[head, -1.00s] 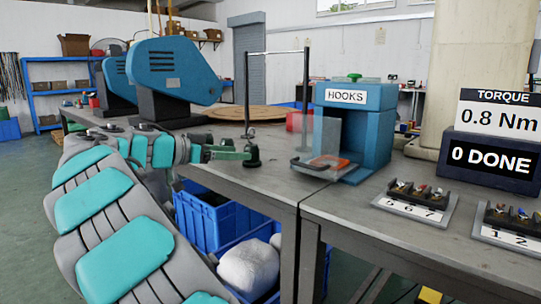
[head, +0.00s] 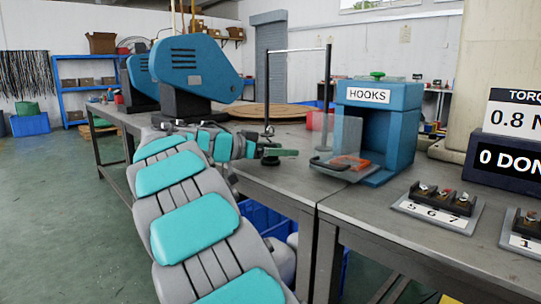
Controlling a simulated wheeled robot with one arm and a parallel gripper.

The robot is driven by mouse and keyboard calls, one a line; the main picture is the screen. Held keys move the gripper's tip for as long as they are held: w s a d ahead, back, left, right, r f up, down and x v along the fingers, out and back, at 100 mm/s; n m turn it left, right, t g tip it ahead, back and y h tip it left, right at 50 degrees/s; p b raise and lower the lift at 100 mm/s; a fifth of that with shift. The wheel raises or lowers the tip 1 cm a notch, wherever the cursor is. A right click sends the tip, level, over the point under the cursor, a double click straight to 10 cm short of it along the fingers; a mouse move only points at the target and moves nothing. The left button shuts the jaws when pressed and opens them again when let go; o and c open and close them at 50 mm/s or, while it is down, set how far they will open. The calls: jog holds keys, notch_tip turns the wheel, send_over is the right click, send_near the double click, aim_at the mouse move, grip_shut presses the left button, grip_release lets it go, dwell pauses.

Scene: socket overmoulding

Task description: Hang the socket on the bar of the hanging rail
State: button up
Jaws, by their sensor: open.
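The hanging rail (head: 328,95) stands on the bench behind my gripper, with two dark upright posts and a thin bar (head: 297,50) across the top. Nothing shows hanging on the bar. I cannot make out the socket for sure.
A blue box marked HOOKS (head: 408,95) stands right of the rail, with a clear panel (head: 346,133) and orange and black pieces (head: 349,162) in front. Blue machines (head: 195,65) stand behind left. A numbered holder (head: 437,207) and torque sign (head: 512,112) are at right.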

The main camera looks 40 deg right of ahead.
jog(key=shift+c, duration=0.2)
grip_shut()
dwell(0.3)
